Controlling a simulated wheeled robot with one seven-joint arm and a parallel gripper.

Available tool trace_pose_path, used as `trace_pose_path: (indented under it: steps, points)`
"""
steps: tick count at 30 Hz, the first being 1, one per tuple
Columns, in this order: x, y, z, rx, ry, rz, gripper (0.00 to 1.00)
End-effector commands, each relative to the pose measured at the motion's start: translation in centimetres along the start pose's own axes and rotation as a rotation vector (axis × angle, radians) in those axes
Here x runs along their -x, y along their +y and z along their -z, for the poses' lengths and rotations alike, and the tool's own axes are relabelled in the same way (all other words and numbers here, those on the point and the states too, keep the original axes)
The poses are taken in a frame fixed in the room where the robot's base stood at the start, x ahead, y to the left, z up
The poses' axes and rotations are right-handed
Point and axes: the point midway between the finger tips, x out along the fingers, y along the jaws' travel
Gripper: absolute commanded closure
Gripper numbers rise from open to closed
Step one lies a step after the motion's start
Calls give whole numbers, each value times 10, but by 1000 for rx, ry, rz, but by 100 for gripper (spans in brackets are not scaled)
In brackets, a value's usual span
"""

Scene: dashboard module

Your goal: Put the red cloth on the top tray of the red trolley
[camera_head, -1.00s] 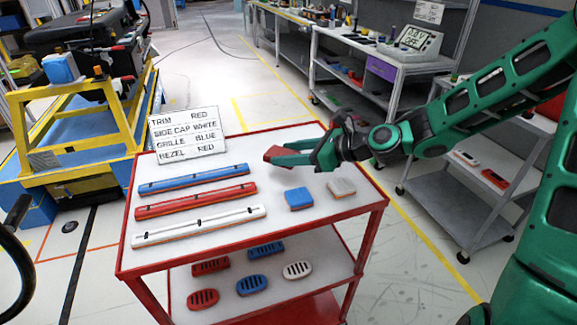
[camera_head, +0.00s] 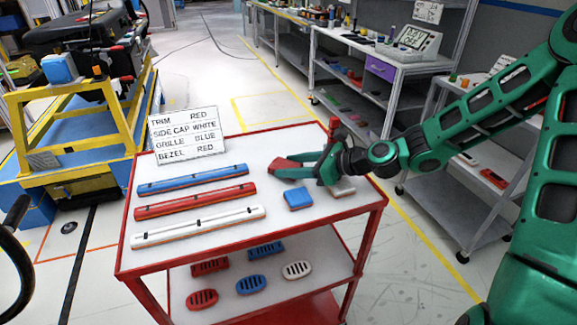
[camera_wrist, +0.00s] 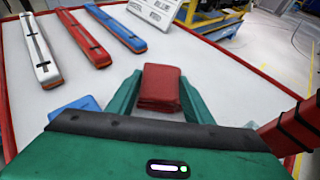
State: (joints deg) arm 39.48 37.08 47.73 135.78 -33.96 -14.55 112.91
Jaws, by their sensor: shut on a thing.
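The red cloth (camera_wrist: 160,87) is a folded red block between the two green fingers of my gripper (camera_wrist: 158,98) in the wrist view. My gripper (camera_head: 300,165) is shut on it. In the head view the red cloth (camera_head: 286,166) sticks out to the left of the fingers, low over the right part of the top tray (camera_head: 272,145) of the red trolley (camera_head: 372,208). I cannot tell whether the cloth touches the tray.
On the top tray lie a blue trim strip (camera_head: 193,179), a red one (camera_head: 195,200), a white one (camera_head: 198,226), a blue cloth-like block (camera_head: 298,198) and a pale block (camera_head: 343,187). A sign (camera_head: 184,135) stands at the back. The lower shelf holds several oval and rectangular grilles (camera_head: 251,284).

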Motion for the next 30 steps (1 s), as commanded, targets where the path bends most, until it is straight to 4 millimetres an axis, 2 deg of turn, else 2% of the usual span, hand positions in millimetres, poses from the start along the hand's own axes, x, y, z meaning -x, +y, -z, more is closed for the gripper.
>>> trace_pose_path:
  steps: [1,2,3,4,14,17,30]
  points:
    - [-1,0,1,-1,0,-1,75]
    - [0,0,1,-1,0,0,47]
    - [0,0,1,-1,0,0,37]
    - [0,0,1,-1,0,0,35]
    - [0,0,-1,0,0,0,35]
    - [8,-1,0,-1,2,1,35]
    - [86,-2,0,-2,2,6,35]
